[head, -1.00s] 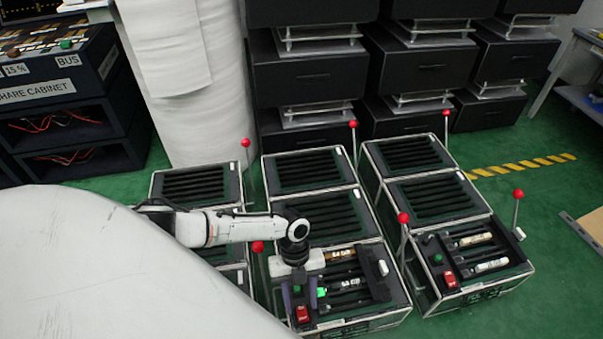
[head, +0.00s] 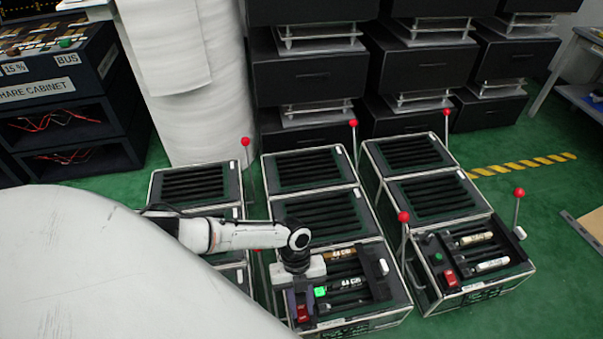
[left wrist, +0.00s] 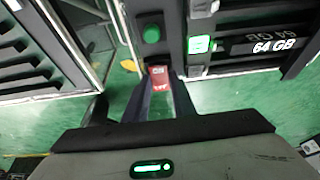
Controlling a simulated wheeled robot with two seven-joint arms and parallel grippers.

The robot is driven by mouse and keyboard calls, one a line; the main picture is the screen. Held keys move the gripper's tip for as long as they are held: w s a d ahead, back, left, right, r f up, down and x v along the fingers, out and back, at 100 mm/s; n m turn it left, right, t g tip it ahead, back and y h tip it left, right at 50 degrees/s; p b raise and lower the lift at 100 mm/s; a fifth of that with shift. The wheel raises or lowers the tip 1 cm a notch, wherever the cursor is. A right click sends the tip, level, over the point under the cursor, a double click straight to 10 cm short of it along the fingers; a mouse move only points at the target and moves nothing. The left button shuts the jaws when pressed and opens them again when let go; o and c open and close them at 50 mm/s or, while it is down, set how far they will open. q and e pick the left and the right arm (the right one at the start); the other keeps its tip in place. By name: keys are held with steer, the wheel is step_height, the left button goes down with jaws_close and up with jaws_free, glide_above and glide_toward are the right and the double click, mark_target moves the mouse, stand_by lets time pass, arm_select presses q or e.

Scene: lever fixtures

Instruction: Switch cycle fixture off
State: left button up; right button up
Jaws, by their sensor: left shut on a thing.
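The fixture (head: 392,310) is the front unit of the middle row, a dark box with a pale frame. It holds several dark modules, and a green light (head: 320,291) glows on it; the light also shows in the left wrist view (left wrist: 199,44). A red rocker switch (head: 303,313) sits at its front left corner. In the left wrist view the red switch (left wrist: 160,77) lies between the two fingers, below a green round button (left wrist: 152,34). My left gripper (head: 299,302) points down at the switch and is shut on it. My right gripper is not in view.
A similar fixture (head: 480,290) with its own red switch stands to the right. Red-balled levers (head: 404,217) rise beside the units. A white module end (head: 383,267) stands at the fixture's right. Green floor (head: 560,240) is open at the right.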

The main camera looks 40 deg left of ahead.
arm_select(q)
steer(key=shift+s+r+p, duration=0.1)
steer(key=shift+r+p, duration=0.1)
steer(key=shift+p, duration=0.15)
steer(key=shift+s+d+r+t+y+p, duration=0.2)
steer(key=shift+t+y+p, duration=0.25)
steer(key=shift+p, duration=0.55)
steer(key=y+p, duration=0.1)
steer(key=t+p, duration=0.1)
steer(key=shift+s+d+y+p, duration=0.1)
steer(key=shift+d+y+p, duration=0.15)
steer(key=shift+y+p, duration=0.1)
steer(key=shift+d+f+t+y+p, duration=0.15)
steer(key=shift+f+t+y+p, duration=0.05)
steer(key=shift+t+y+p, duration=0.4)
steer(key=shift+s+f+p, duration=0.1)
steer(key=shift+p, duration=0.2)
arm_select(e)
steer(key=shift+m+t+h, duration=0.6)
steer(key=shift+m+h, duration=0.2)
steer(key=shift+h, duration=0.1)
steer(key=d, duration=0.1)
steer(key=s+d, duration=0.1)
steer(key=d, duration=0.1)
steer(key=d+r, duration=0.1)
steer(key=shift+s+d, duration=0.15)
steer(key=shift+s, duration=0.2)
arm_select(q)
steer(key=o, duration=1.1)
steer(key=shift+c, duration=0.2)
